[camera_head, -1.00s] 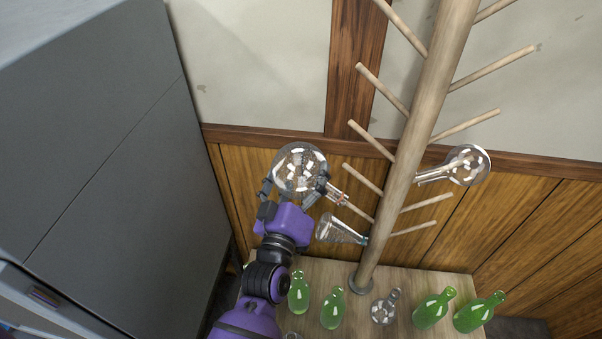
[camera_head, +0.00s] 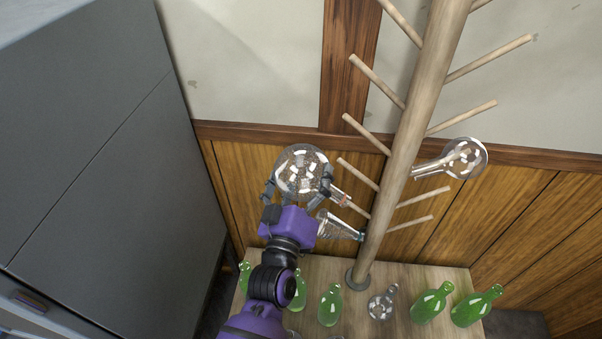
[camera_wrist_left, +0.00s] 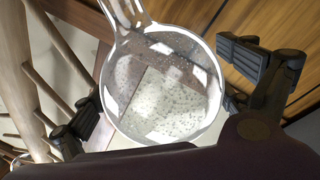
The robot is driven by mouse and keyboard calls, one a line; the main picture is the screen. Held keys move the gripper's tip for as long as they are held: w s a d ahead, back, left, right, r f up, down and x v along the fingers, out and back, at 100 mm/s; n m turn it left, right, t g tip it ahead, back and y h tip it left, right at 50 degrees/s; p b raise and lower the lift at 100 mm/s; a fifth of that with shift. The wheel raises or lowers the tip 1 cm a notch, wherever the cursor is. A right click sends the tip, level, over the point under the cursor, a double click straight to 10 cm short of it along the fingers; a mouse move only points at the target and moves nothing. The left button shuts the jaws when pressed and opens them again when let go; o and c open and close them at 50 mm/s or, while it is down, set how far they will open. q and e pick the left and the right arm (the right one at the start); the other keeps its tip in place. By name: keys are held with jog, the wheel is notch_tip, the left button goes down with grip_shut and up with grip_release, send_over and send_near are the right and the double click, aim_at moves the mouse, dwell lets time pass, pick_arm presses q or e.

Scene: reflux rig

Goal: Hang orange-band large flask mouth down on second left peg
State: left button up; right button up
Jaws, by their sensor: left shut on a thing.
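The large round clear flask (camera_head: 301,171) is in my left gripper (camera_head: 297,190), which is shut on its round body. Its neck points down and right toward the post, with a small orange band (camera_head: 345,200) near the mouth. The neck lines up with the second left peg (camera_head: 359,210) from the bottom; I cannot tell how far the peg is inside. In the left wrist view the flask body (camera_wrist_left: 160,90) sits between the fingers, neck toward the top left. The wooden peg stand (camera_head: 405,150) is upright on its base. My right gripper is out of view.
A conical flask (camera_head: 336,227) hangs on the lowest left side, just below the held flask. Another round flask (camera_head: 465,158) hangs on a right peg. Several green bottles (camera_head: 432,303) and a small clear flask (camera_head: 382,303) stand on the table (camera_head: 405,272). A grey cabinet (camera_head: 100,150) is left.

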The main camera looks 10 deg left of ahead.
pick_arm(q)
jog(key=shift+d+f, duration=0.35)
jog(key=shift+d, duration=0.2)
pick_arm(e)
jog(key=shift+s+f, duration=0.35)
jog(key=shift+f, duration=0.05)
pick_arm(q)
jog(key=shift+d+f+b, duration=0.5)
jog(key=shift+d+f, duration=0.1)
jog(key=shift+f, duration=0.05)
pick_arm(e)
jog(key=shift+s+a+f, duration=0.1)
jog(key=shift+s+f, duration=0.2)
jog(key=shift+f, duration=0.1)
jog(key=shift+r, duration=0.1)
pick_arm(q)
jog(key=shift+d+r+p, duration=0.1)
jog(key=shift+p, duration=0.2)
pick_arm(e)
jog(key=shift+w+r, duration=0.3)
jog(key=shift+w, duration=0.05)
pick_arm(q)
jog(key=shift+d, duration=0.2)
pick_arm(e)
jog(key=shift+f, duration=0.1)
